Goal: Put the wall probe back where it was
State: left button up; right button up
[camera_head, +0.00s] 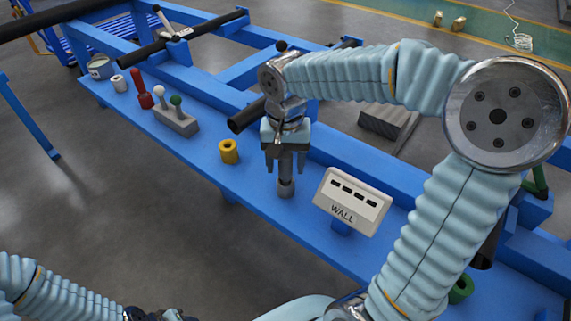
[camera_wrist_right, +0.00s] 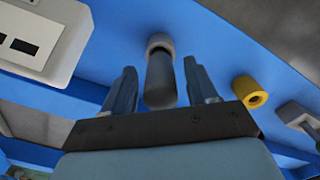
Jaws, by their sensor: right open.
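A grey cylinder, which looks like the wall probe (camera_head: 286,188), stands upright on the blue bench, left of the box marked WALL (camera_head: 352,201). In the right wrist view the probe (camera_wrist_right: 160,82) is dark, with a lighter grey ring (camera_wrist_right: 160,42) at its bench end. My right gripper (camera_head: 285,165) points down over it. In the right wrist view its fingers (camera_wrist_right: 159,70) are open, one on each side of the probe, with gaps showing. The probe's upper end is partly hidden by the gripper in the head view. My left arm shows at the lower left; its fingers are out of sight.
A yellow ring (camera_head: 228,151) stands left of the gripper. Farther left are a grey block with knobbed pins (camera_head: 176,122), a red tool (camera_head: 141,92), a white cup (camera_head: 119,83) and a tin (camera_head: 101,68). A dark pipe (camera_head: 247,115) lies behind the gripper.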

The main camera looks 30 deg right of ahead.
notch_tip(320, 180, up, 11)
jog(key=shift+f+p, duration=0.1)
jog(key=shift+p, duration=0.45)
